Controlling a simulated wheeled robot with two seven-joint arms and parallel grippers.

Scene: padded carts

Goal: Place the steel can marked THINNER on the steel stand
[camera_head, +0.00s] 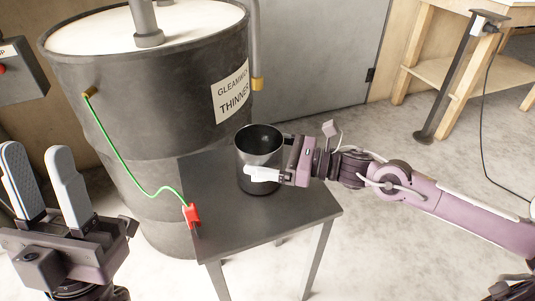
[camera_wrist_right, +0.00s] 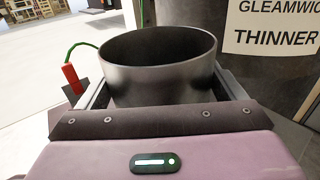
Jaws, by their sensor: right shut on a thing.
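The steel can (camera_head: 259,145) is a dark, open-topped cylinder, upright over the top of the steel stand (camera_head: 300,205). Its base is at or very near the stand's surface; I cannot tell if it touches. No marking on the can is visible. My right gripper (camera_head: 262,168) reaches in from the right and is shut on the can's sides. In the right wrist view the can (camera_wrist_right: 160,75) sits between the fingers and looks empty as far as I can see. My left gripper (camera_head: 40,168) is open and empty at the left, apart from the stand.
A big dark drum (camera_head: 175,110) labelled GLEAMWICK THINNER stands behind and left of the stand. A green wire (camera_head: 120,160) runs from it to a red clamp (camera_head: 191,214) on the stand's left edge. A wooden bench (camera_head: 440,70) is at the back right.

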